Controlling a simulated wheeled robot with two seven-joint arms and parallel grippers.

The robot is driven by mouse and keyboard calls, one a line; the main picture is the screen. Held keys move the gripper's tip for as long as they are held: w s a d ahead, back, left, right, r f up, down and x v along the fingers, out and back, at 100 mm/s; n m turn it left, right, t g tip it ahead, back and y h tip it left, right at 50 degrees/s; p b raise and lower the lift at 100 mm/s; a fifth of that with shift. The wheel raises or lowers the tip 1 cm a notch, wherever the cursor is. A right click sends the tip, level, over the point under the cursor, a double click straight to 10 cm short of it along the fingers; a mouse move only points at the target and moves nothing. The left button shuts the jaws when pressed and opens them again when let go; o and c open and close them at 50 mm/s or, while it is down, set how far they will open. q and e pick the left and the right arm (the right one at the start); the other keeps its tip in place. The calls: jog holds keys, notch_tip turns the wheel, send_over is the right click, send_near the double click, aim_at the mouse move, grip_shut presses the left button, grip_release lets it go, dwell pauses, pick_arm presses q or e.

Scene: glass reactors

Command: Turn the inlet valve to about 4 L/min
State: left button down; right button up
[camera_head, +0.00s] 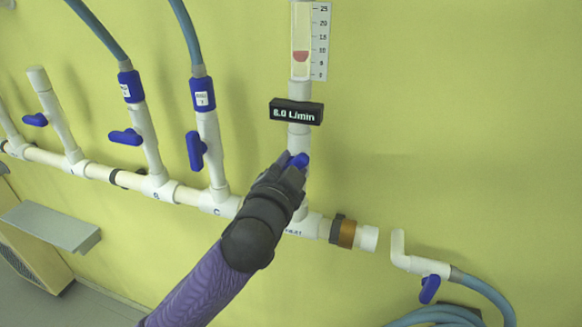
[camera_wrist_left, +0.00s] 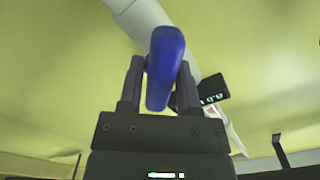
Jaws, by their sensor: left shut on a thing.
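The inlet valve's blue handle (camera_head: 299,160) sits on the white vertical pipe below the flow meter. My left gripper (camera_head: 288,170) is shut on this handle and hides most of it in the head view. In the left wrist view the blue handle (camera_wrist_left: 165,68) stands between the two fingers of the gripper (camera_wrist_left: 158,90). The black display (camera_head: 296,112) above reads 8.0 L/min. The flow meter tube (camera_head: 301,35) has a red float low on its scale. The right gripper is not in view.
Branch pipes with blue valves (camera_head: 126,137) and blue hoses (camera_head: 186,35) rise from the white manifold (camera_head: 188,195) on the left. A loose hose end with a blue valve (camera_head: 430,289) is at lower right. A grey shelf (camera_head: 55,226) is at lower left. The right wall is clear.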

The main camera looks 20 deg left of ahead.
pick_arm(q)
jog(key=shift+c, duration=2.2)
grip_release()
jog(key=shift+s, duration=0.1)
jog(key=s+b, duration=0.1)
jog(key=s, duration=0.8)
jog(key=shift+s+a+b, duration=0.15)
jog(key=shift+s+b, duration=0.2)
jog(key=shift+b, duration=0.05)
